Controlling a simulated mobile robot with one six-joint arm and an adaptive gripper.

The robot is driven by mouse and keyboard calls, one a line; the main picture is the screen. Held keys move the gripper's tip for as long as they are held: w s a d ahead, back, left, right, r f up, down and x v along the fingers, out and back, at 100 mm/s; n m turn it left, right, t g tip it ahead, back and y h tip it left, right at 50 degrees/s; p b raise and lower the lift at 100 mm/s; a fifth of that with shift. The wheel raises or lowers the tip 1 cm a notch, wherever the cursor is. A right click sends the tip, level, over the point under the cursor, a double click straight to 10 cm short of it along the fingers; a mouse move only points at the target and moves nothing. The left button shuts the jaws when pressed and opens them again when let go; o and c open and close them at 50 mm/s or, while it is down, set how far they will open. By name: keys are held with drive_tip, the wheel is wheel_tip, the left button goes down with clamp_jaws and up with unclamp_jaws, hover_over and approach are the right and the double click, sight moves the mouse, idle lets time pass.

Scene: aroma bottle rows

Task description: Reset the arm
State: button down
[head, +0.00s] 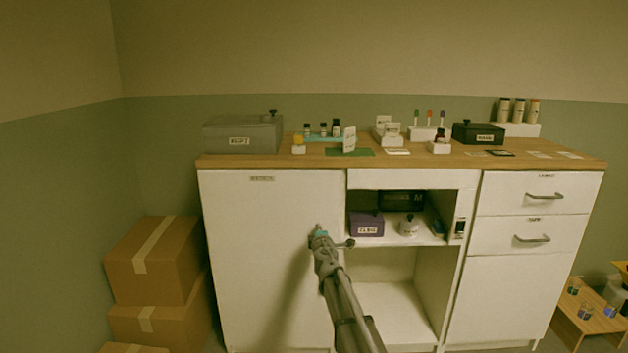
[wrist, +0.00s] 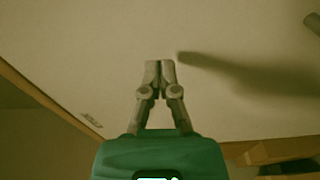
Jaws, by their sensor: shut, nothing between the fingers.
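My gripper (head: 318,231) is in front of the large white cabinet door (head: 262,225) on the left side of the cabinet, below the wooden countertop. In the wrist view my gripper (wrist: 160,66) has its two fingers together, with nothing between them. The pale door surface (wrist: 225,40) fills most of the wrist view behind the fingers, with a dark shadow on it. I cannot tell exactly how far the fingertips are from the door. My arm reaches up from the bottom of the head view.
The countertop (head: 312,160) holds a grey box (head: 243,135), small bottles, a dark box (head: 478,133) and cards. Cardboard boxes (head: 155,262) stand left; a low wooden table (head: 590,322) stands right.

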drive_tip(key=shift+s+d+m+h, duration=0.35)
drive_tip(key=shift+d+m+h, duration=0.05)
drive_tip(key=shift+d, duration=0.2)
drive_tip(key=s+d+f+m+g+h, duration=0.4)
drive_tip(key=s+d+f+m, duration=0.1)
drive_tip(key=s+d+m, duration=0.3)
drive_tip(key=s+d+f+m+g+h, duration=0.3)
drive_tip(key=s+d+f+m+g, duration=0.15)
drive_tip(key=s+d, duration=0.4)
drive_tip(key=s+a+f+m+g+y, duration=0.1)
drive_tip(key=s+f+m+g+y, duration=0.3)
drive_tip(key=s, duration=0.9)
drive_tip(key=s+a+f+m+g+y, duration=0.15)
drive_tip(key=s+f+g, duration=0.4)
drive_tip(key=s, duration=0.65)
wheel_tip(320, 180, up, 38)
drive_tip(key=p, duration=3.8)
drive_tip(key=shift+d+r+y, duration=0.1)
drive_tip(key=shift+y, duration=0.15)
